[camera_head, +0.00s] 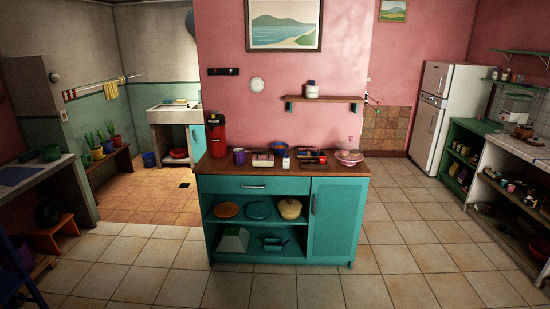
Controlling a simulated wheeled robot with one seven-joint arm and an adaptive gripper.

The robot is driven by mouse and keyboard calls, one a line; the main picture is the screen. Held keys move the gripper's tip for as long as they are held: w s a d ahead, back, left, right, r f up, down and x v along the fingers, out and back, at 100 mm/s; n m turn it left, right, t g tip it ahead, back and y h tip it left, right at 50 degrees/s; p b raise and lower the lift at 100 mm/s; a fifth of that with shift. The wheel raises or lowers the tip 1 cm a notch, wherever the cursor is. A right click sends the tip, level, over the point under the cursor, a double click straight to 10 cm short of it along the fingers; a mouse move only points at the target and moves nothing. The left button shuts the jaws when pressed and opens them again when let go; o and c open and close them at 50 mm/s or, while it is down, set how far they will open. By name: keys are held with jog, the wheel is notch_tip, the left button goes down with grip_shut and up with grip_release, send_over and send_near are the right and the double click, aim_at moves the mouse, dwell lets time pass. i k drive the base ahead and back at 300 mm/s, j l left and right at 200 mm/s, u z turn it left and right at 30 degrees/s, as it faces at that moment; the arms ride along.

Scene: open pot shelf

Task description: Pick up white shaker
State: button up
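A small white upright item (286,163), which looks like the white shaker, stands on the wooden top of the teal cabinet (335,222). It is near the front edge, about the middle of the top. It is too small to make out its details. A larger white jar with a dark lid (312,90) stands on the wooden wall shelf (345,99) above. My gripper is not in view.
Beside the small white item are a purple mug (239,157), a pink and white box (262,160), a blue bowl (280,146) and a lidded pink dish (349,157). A red dispenser (216,135) stands at left. The tiled floor (270,288) in front is clear.

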aim_at(286, 162)
jog(key=i+j+u, duration=0.1)
jog(key=i+j, duration=0.15)
jog(key=i, duration=1.75)
jog(key=i+j+u, duration=0.15)
jog(key=i, duration=1.85)
